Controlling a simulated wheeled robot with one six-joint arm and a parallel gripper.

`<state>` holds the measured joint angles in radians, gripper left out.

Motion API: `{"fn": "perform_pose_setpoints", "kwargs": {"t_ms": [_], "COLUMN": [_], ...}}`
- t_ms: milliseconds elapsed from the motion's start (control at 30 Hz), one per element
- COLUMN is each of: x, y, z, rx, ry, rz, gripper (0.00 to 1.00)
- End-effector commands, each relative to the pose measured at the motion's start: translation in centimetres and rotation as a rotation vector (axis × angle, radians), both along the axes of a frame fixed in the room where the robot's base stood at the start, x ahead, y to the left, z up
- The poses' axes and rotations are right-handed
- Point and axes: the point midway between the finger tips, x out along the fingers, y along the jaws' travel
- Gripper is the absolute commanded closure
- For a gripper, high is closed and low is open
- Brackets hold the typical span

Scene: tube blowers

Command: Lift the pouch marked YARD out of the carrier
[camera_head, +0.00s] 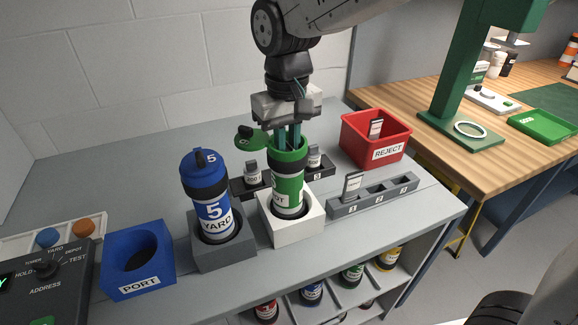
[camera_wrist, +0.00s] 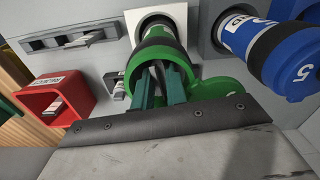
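A green carrier (camera_head: 288,185) stands upright in a white block (camera_head: 292,232), its green lid (camera_head: 250,139) swung open to the left. Its label is partly turned away and ends in "T". It also shows in the wrist view (camera_wrist: 157,50). My gripper (camera_head: 289,138) points down, its two teal fingers reaching into the open mouth. In the wrist view the fingers (camera_wrist: 160,80) stand slightly apart, with their tips hidden inside. No pouch marked YARD can be made out. A blue carrier (camera_head: 207,195) labelled "5 YARD" stands capped in a grey block (camera_head: 225,250).
A blue PORT holder (camera_head: 139,262) and a control box (camera_head: 45,285) are at left. A dark rack (camera_head: 322,172) with tagged pieces stands close behind the green carrier. A grey numbered rack (camera_head: 375,197) and red REJECT bin (camera_head: 375,140) are at right.

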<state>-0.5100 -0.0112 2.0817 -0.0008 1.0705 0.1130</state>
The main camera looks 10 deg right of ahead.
Motion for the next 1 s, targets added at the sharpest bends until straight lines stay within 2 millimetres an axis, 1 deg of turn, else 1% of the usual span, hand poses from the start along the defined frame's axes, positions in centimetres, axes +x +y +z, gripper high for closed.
{"fn": "perform_pose_setpoints", "kwargs": {"t_ms": [300,467,567,667,1000], "x": [0.0,0.0,0.1,0.1,0.1], "y": [0.0,0.0,0.0,0.0,0.0], "z": [0.1,1.1,2.3,3.9,10.9], "rx": [0.000,0.001,0.001,0.002,0.002], "ry": [0.000,-0.002,-0.003,-0.003,-0.003], "rz": [0.000,0.000,0.000,0.000,0.000], "gripper": [1.00,1.00,1.00,1.00,1.00]}}
